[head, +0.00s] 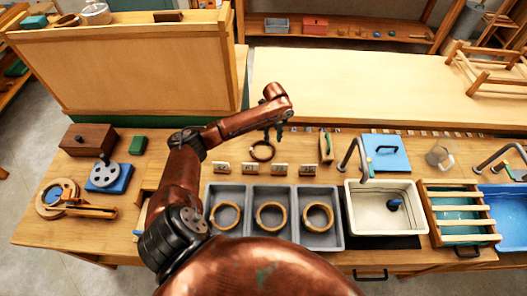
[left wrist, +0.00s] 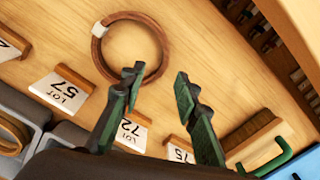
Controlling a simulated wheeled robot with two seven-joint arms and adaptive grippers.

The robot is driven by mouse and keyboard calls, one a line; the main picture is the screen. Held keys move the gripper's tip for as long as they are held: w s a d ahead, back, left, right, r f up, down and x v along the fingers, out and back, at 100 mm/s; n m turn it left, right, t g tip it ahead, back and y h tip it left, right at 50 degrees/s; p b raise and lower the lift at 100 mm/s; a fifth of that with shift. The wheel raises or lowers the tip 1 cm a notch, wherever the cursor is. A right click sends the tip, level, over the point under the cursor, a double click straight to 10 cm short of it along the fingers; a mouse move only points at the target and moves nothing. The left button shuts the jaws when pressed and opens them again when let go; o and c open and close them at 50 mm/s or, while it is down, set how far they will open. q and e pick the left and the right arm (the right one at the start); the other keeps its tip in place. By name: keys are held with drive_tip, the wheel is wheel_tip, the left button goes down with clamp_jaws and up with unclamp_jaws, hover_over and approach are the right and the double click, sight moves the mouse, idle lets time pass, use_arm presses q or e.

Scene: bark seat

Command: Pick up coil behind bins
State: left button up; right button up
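A dark brown coil (head: 262,159) lies flat on the wooden bench behind the three grey bins (head: 248,240) and a row of lot cards. It shows as a reddish-brown ring with a pale tag in the left wrist view (left wrist: 97,58). My left gripper (head: 275,133) hangs over the bench close to the coil, from the far side in the head view. In the left wrist view its two fingers (left wrist: 157,78) are spread apart with nothing between them, and the left fingertip overlaps the ring's edge. Contact cannot be told. My right gripper is not in view.
Each bin holds a lighter coil (head: 271,229). Several small lot cards (head: 250,168) stand between bins and coil. A brush (head: 326,147) stands to the right, beside a white sink (head: 352,230) and a tap. A tall wooden panel (head: 130,65) rises at back left.

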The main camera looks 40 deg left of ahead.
sight(273, 147)
use_arm(q)
wheel_tip(273, 147, down, 6)
drive_tip(key=shift+w+d+r+b, duration=0.1)
drive_tip(key=shift+r+b, duration=0.1)
drive_tip(key=shift+b, duration=0.2)
clamp_jaws()
drive_tip(key=shift+r, duration=0.1)
